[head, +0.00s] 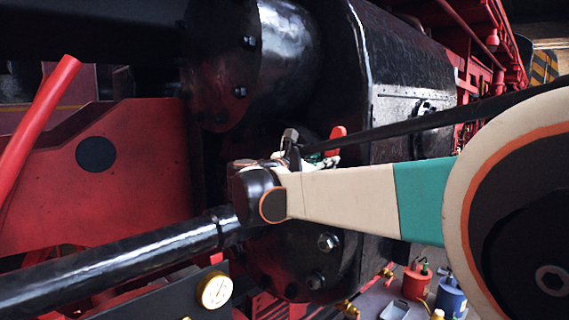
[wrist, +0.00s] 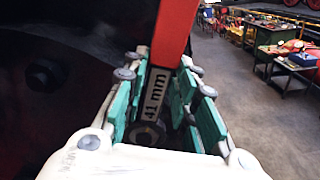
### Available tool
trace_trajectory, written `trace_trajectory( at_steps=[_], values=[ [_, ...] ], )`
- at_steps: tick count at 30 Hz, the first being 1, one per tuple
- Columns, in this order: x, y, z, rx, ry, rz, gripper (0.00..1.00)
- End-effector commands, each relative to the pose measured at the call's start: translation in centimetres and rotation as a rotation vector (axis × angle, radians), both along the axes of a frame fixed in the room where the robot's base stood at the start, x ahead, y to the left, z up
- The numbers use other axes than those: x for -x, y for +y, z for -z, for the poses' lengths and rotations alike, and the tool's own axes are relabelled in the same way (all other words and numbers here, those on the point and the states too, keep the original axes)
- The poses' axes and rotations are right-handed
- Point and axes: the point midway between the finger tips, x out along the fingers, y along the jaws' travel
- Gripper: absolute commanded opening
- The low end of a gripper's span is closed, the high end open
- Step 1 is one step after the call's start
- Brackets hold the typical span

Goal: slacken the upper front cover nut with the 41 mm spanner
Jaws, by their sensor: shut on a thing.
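The 41 mm spanner (wrist: 155,95) is in the wrist view, with "41 mm" on its dark shank and a red handle (wrist: 174,30) rising away. My gripper (wrist: 163,92) is shut on the shank between its green pads. In the head view my gripper (head: 312,158) is at the cylinder's front cover, partly hidden by my arm. The red handle (head: 338,133) shows just above it. A hex nut (head: 290,137) stands beside the gripper, near the top of the cover. In the wrist view a hex shape shows at the spanner's near end; whether its jaw sits around the nut is unclear.
Two lower cover nuts (head: 328,242) are below my arm. A polished rod (head: 120,268) runs into the cover from the left. A gauge (head: 215,291) is at the bottom. Red and blue cans (head: 450,298) stand on the floor. Workbenches (wrist: 285,60) are farther right.

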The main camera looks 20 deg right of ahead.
Motion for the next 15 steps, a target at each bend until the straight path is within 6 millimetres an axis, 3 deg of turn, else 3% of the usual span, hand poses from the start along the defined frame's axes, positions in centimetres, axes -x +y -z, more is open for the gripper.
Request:
trace_trajectory(
  at_steps=[15],
  values=[
    [-1.1,0.4,-0.4,0.04,0.108,-0.001,0.0]
  ],
)
